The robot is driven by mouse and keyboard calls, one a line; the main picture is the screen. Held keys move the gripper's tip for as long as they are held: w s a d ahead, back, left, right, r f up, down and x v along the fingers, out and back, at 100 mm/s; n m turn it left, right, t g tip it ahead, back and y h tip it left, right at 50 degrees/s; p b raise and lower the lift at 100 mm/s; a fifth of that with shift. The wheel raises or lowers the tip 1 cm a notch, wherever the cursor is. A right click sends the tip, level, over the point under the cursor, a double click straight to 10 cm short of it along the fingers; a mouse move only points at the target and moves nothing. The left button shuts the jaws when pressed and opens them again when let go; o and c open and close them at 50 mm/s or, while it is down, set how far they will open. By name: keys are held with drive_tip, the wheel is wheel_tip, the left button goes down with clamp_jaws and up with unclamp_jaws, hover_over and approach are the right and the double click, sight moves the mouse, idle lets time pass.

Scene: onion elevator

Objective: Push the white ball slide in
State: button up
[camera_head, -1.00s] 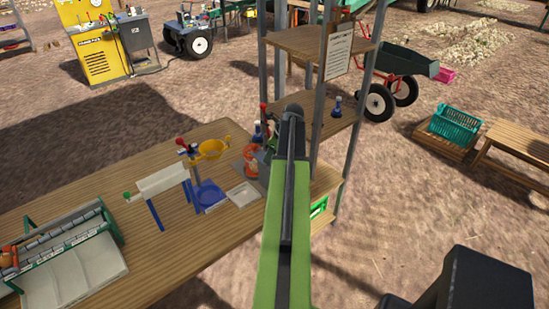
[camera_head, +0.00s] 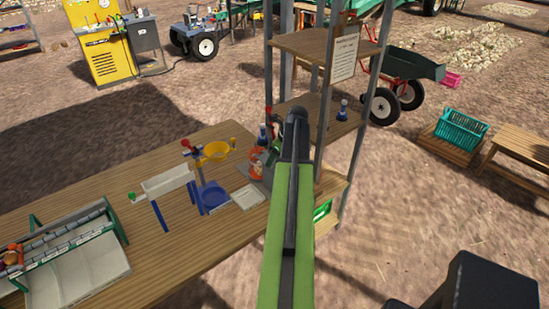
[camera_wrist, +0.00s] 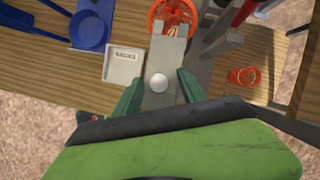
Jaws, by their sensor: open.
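In the wrist view, a small white ball (camera_wrist: 158,83) sits on a narrow light-grey slide plate (camera_wrist: 165,58). The plate runs up toward an orange wire basket (camera_wrist: 174,14). My gripper (camera_wrist: 158,88) is open, its two green fingers on either side of the plate, with the ball between them and no finger clearly touching it. In the head view the orange basket (camera_head: 257,165) shows left of my arm, on the wooden table (camera_head: 190,235). My arm hides the ball and my fingertips there.
A white labelled tray (camera_wrist: 124,65) and a blue pan (camera_wrist: 90,30) lie left of the slide in the wrist view. In the head view, a shelf rack (camera_head: 325,45) with metal posts stands close right of my arm. A yellow funnel (camera_head: 217,152) stands on the table.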

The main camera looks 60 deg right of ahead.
drive_tip(key=shift+r+p, duration=3)
drive_tip(key=shift+r, duration=0.05)
drive_tip(key=shift+f, duration=0.15)
